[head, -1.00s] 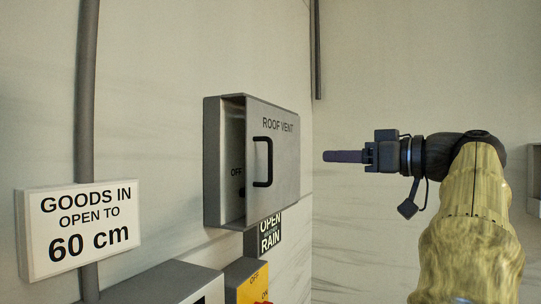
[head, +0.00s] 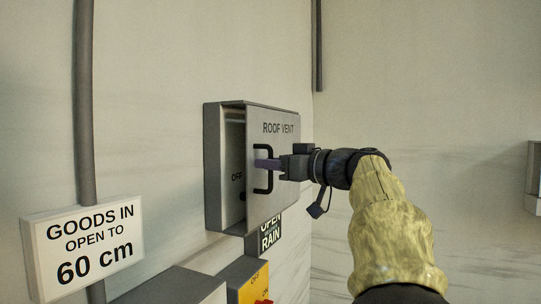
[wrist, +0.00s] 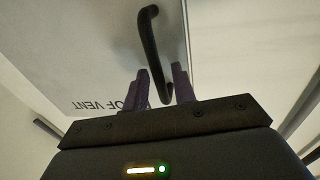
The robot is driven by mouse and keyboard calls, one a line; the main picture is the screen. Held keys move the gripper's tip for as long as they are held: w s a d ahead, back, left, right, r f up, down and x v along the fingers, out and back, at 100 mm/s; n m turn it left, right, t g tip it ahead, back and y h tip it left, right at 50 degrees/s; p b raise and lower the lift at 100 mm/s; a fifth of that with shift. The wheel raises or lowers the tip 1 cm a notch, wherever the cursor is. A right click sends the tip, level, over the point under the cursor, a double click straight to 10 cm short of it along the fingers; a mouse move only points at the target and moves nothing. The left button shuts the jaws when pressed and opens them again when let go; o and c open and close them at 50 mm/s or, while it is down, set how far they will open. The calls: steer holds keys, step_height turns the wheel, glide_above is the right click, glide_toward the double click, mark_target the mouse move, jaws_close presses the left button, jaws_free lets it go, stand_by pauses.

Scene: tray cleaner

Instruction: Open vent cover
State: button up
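The vent cover (head: 288,150) is a grey metal panel marked ROOF VENT on a wall box (head: 212,165). A strip of the box's inside, with the word OFF, shows at the cover's left edge. The cover's black bar handle (head: 270,183) stands upright on its face. My gripper (head: 258,164) is at the handle, coming from the right, its dark purple fingers overlapping the bar. In the wrist view my gripper (wrist: 160,69) is open, with one finger on each side of the handle (wrist: 149,28) near one end. A gap shows between the fingers; contact is unclear.
A GOODS IN 60 cm sign (head: 85,248) is on the wall at left, by a vertical pipe (head: 85,110). Below the box are a partly hidden RAIN sign (head: 270,238) and a yellow OFF switch panel (head: 250,280).

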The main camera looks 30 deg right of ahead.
steer(key=shift+w+a, duration=0.1)
steer(key=shift+w, duration=0.05)
steer(key=shift+c, duration=0.2)
jaws_close()
